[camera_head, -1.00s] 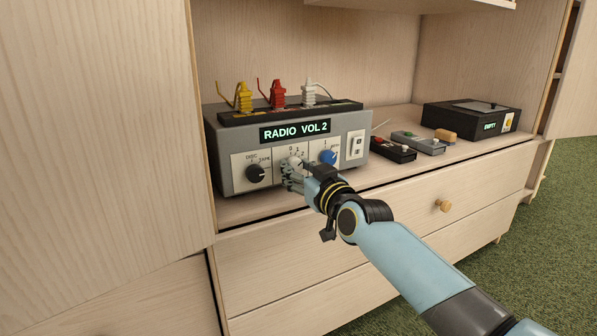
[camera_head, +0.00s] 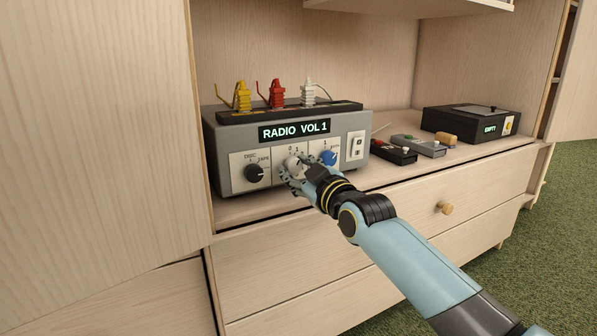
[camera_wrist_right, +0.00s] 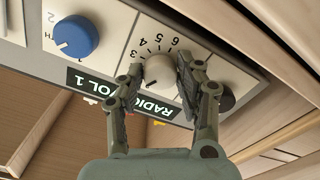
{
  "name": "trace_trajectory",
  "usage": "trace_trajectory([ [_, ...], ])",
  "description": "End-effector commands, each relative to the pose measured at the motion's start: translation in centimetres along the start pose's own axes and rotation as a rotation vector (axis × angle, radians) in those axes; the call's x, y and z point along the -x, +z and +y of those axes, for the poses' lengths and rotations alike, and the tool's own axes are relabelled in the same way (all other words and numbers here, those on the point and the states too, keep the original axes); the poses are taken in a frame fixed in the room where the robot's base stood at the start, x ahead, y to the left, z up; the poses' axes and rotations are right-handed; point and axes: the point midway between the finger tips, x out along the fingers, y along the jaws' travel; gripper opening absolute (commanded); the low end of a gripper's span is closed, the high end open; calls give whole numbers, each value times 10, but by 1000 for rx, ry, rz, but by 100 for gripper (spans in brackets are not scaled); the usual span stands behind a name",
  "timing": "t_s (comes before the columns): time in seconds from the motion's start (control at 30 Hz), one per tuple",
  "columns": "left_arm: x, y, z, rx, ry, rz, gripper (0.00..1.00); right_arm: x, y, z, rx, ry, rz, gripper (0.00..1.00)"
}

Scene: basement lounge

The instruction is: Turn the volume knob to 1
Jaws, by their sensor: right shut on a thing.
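The grey amplifier box (camera_head: 220,184) stands on the cabinet shelf, and its display (camera_head: 294,131) reads RADIO VOL 1. The white volume knob (camera_wrist_right: 161,76) is the middle one on the front panel; it also shows in the head view (camera_head: 293,164), partly hidden by my gripper. A black knob (camera_head: 254,173) is on its left and a blue knob (camera_head: 328,157) on its right. My right gripper (camera_head: 291,172) is shut on the white knob, with one finger on each side of it in the wrist view (camera_wrist_right: 162,84). My left gripper is out of view.
Yellow (camera_head: 242,96), red (camera_head: 277,93) and white (camera_head: 308,94) plugs stand on the black strip atop the box. Two remotes (camera_head: 393,152) (camera_head: 418,146) and a black box (camera_head: 470,123) reading EMPTY lie to the right. A cabinet door (camera_head: 95,120) fills the left.

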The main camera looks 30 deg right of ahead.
Motion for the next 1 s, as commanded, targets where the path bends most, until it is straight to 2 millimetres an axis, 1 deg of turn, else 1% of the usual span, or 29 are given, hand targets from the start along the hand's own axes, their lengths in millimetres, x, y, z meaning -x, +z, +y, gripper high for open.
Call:
trace_trajectory([
  [0.27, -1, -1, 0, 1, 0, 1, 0, 1, 2, -1, -2, -2, -4, 3],
  [0.3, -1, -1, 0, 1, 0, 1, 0, 1, 2, -1, -2, -2, -4, 39],
  [0.43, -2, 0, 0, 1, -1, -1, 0, 0, 1, -1, -2, -2, -3, 56],
  [0.47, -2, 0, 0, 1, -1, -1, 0, 0, 1, -1, -2, -2, -3, 58],
  [0.77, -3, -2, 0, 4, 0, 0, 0, 3, 1, -1, -2, -1, -2, 58],
  [0.87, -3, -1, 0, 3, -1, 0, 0, 14, 1, -1, 0, -2, -2, 58],
  [0.97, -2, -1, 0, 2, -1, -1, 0, 33, 2, -1, 1, -3, -3, 58],
  [1.0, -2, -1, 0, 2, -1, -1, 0, 42, 2, -1, 2, -3, -4, 58],
])
